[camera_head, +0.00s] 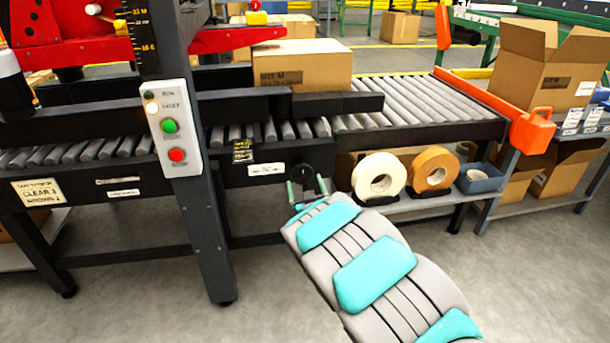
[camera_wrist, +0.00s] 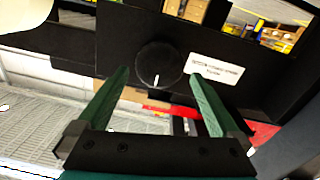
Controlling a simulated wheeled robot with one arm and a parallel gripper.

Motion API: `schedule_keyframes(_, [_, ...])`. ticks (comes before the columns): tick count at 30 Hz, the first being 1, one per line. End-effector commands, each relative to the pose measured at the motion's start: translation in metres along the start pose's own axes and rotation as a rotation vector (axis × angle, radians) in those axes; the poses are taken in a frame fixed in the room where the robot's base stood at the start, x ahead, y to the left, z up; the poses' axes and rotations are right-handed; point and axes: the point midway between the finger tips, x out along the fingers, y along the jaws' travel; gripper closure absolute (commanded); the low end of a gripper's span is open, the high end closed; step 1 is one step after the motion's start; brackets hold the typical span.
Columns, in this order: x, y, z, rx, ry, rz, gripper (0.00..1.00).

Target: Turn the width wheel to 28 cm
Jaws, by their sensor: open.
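The width wheel is a black round knob (camera_head: 302,174) on the side of the dark conveyor frame. In the wrist view the wheel (camera_wrist: 158,60) shows a small white mark at its lower edge. My gripper (camera_wrist: 159,74) is open, with one green finger on either side of the wheel and a gap on both sides. In the head view my gripper (camera_head: 307,186) is at the wheel, and my arm hides what lies below.
A white label (camera_head: 266,169) is beside the wheel. A carton (camera_head: 303,65) stands on the roller conveyor. A post with a button panel (camera_head: 173,128) stands to the left. The floor in front is clear.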

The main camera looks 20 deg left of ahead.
Motion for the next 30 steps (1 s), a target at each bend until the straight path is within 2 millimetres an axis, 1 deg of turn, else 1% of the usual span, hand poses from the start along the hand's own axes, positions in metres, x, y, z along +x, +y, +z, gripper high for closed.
schedule_keyframes(1, [0.007, 0.0, -0.002, 0.002, 0.004, 0.0, 0.0])
schedule_keyframes(6, [0.029, 0.001, -0.002, 0.002, 0.003, 0.001, 0.0])
schedule_keyframes(12, [0.045, 0.0, -0.001, 0.001, 0.002, 0.001, 0.0])
schedule_keyframes(18, [0.052, 0.001, -0.001, 0.0, 0.001, 0.001, 0.0])
schedule_keyframes(25, [0.052, 0.001, -0.001, 0.0, 0.001, 0.001, 0.0])
schedule_keyframes(26, [0.052, 0.001, -0.001, 0.0, 0.0, 0.001, 0.01])
schedule_keyframes(30, [0.052, 0.001, -0.001, 0.0, 0.0, 0.001, 0.17])
